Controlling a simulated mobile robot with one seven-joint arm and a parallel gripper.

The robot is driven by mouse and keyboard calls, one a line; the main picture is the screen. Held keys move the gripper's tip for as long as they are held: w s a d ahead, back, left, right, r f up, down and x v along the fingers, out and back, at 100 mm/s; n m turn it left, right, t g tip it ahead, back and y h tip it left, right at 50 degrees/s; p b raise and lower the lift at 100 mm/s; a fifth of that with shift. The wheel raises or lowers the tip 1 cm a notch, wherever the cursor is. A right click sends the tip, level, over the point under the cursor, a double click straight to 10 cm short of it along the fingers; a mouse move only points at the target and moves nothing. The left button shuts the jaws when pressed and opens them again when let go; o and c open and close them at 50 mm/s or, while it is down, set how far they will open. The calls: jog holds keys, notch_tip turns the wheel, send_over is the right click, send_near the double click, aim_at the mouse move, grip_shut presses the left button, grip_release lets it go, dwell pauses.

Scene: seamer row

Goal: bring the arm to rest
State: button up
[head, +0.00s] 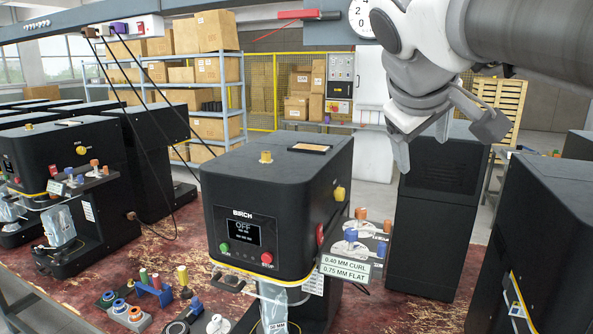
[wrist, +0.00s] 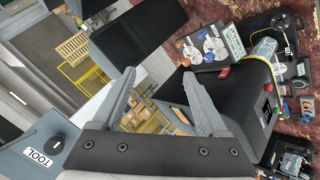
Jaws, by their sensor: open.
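My gripper (head: 445,138) hangs from my arm at the upper right of the head view, raised above the table and to the right of the black seaming machine marked BIRCH (head: 280,205). In the wrist view my gripper (wrist: 160,100) shows two grey fingers spread apart with nothing between them, so it is open and empty. The BIRCH machine shows OFF on its display. It appears tilted in the wrist view (wrist: 225,98), to the right of the fingers. I see no contact between the fingers and any object.
The worn red table (head: 180,240) carries several black machines, including one at left (head: 65,150) and one at the right edge (head: 545,220). Small spools and tools (head: 130,310) lie in front. Cables hang from an overhead rail (head: 100,25). Shelves with boxes (head: 220,97) stand behind.

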jog(key=s+a+f+m+g+y, duration=0.1)
jog(key=s+a+f+m+y, duration=0.1)
jog(key=s+f, duration=0.6)
jog(key=s+a+f+m+g+y, duration=0.1)
jog(key=s+f, duration=0.7)
jog(key=f, duration=0.8)
jog(key=shift+a+m+g+y, duration=0.4)
jog(key=shift+m+g+y, duration=0.1)
jog(key=shift+m+y, duration=0.35)
jog(key=shift+w, duration=0.1)
jog(key=c, duration=0.4)
jog(key=shift+d, duration=0.15)
